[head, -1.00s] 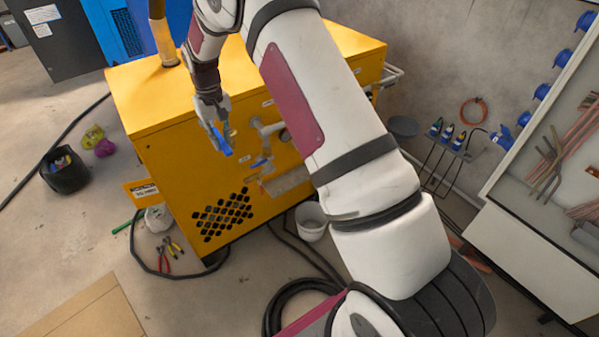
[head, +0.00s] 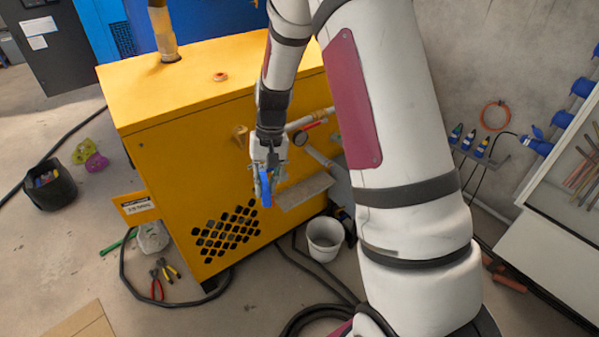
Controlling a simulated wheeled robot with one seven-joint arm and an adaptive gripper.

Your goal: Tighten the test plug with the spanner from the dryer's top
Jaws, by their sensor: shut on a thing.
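The yellow cabinet, which looks like the dryer (head: 185,175), stands in the middle of the head view. No spanner lies on the visible part of its top. My gripper (head: 265,172) points down in front of the cabinet's front face, by the pipework. It is shut on a narrow blue thing (head: 266,190), which looks like the spanner; its jaw end is not clear. A small brass-coloured fitting (head: 240,136) sits on the front face, left of my gripper. I cannot tell whether it is the test plug. My gripper and arm hide part of the pipes.
A pipe with a gauge (head: 300,138) and a grey ledge (head: 304,192) stick out right of my gripper. A white bucket (head: 324,239), black hoses and pliers (head: 157,285) lie on the floor.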

